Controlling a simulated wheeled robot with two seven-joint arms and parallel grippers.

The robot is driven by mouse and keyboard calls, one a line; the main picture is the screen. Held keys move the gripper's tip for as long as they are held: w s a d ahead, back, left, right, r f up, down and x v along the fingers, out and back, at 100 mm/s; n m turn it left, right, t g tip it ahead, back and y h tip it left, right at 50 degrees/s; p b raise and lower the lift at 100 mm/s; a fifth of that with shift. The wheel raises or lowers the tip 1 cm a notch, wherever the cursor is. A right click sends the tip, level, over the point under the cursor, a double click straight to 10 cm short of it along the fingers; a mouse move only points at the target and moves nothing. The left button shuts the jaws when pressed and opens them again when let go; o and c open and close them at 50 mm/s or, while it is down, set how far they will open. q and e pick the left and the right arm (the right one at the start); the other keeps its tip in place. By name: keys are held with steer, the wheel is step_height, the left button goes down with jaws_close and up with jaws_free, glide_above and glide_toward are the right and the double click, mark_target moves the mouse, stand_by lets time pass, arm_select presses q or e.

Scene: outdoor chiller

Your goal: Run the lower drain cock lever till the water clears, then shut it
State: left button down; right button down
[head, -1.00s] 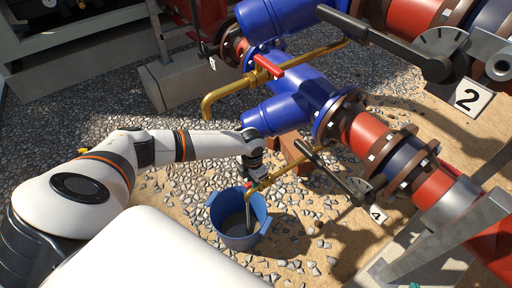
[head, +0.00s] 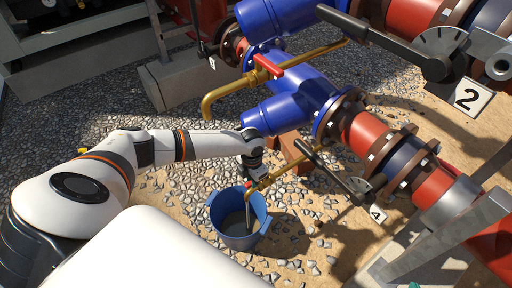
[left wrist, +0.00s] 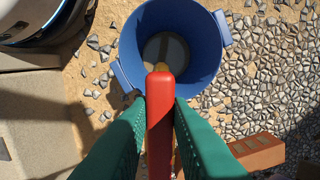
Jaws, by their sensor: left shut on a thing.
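My left gripper (head: 254,172) is at the lower brass drain cock, below the blue pipe body. In the left wrist view its two green fingers (left wrist: 160,130) are shut on the red lever (left wrist: 160,105), one on each side. In the head view the gripper mostly hides the lever; a bit of red shows at the brass drain pipe (head: 270,179). A thin pale stream (head: 248,212) falls from the spout into a blue bucket (head: 214,216) on the ground. Greyish water lies in the bucket; its clarity is hard to tell. It also shows in the left wrist view (left wrist: 207,60). My right gripper is out of view.
An upper brass drain pipe (head: 232,90) with a red lever (head: 268,67) sits above. Black valve handles (head: 340,174) and number plates 2 (head: 467,97) and 4 (head: 377,214) are to the right. Gravel (head: 110,105) covers the ground; a concrete block (head: 180,82) lies behind.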

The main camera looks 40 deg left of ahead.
arm_select(q)
steer(key=shift+w+r, duration=0.1)
steer(key=shift+w, duration=0.05)
stand_by(0.4)
steer(key=w+d+n+p, duration=0.3)
steer(key=d+n+p, duration=0.3)
steer(key=n, duration=1.2)
steer(key=shift+w+d+p, duration=0.3)
steer(key=shift+d+p, duration=0.1)
steer(key=shift+d, duration=0.1)
steer(key=c, duration=1.6)
jaws_free()
steer(key=o, duration=0.9)
steer(key=shift+s, duration=0.1)
steer(key=shift+c, duration=0.2)
